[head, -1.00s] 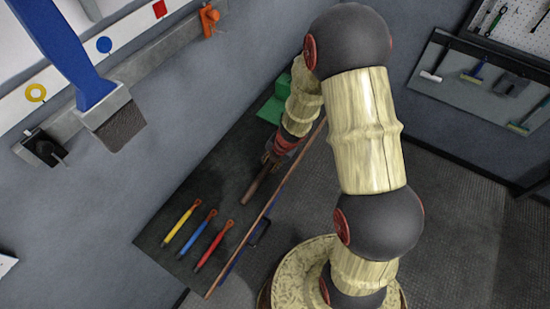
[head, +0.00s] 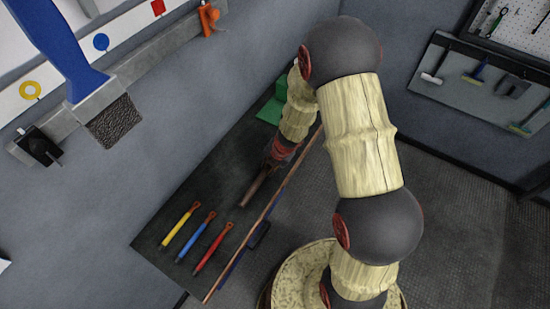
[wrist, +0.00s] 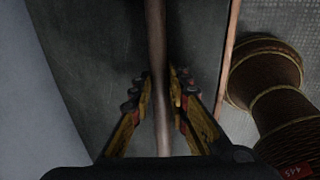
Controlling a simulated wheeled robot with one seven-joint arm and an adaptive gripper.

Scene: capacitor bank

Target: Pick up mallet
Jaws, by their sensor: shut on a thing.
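The mallet (head: 254,188) shows in the head view as a brown handle sticking out from my gripper (head: 270,168), over the dark bench top. In the wrist view the brown handle (wrist: 156,55) runs from the top edge down between the two yellow fingers of my gripper (wrist: 162,92). The fingers are shut on the handle from both sides. The mallet's head is not clearly visible in either view. I cannot tell whether the handle touches the bench.
The dark bench (head: 165,262) has a wooden front edge (head: 235,258). Yellow (head: 180,224), blue (head: 196,236) and red (head: 213,248) tools lie on it at the left. A green block (head: 271,109) is at the far end.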

